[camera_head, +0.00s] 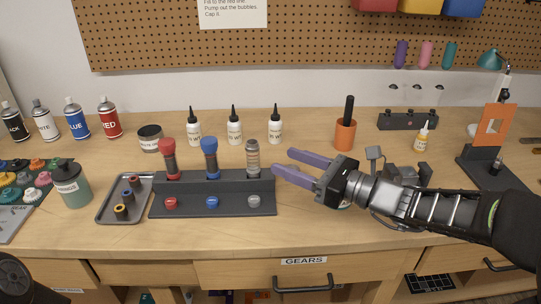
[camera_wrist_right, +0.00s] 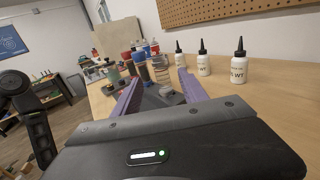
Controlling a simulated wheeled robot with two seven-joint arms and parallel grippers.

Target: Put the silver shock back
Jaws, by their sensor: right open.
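The silver shock (camera_head: 253,160) stands upright at the right end of the dark shock stand (camera_head: 225,186), behind a silver cap on the stand's front step. It also shows in the right wrist view (camera_wrist_right: 161,69), between my finger tips. A red shock (camera_head: 168,160) and a blue shock (camera_head: 210,158) stand upright in the same rack to its left. My right gripper (camera_head: 285,162) is open, pointing left, with its purple fingers just right of the silver shock. I cannot tell whether they touch it.
White bottles (camera_head: 234,126) stand behind the rack. A metal tray (camera_head: 106,214) with small parts lies to its left. An orange cup (camera_head: 345,134) stands behind my right gripper. The table front edge before the rack is clear.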

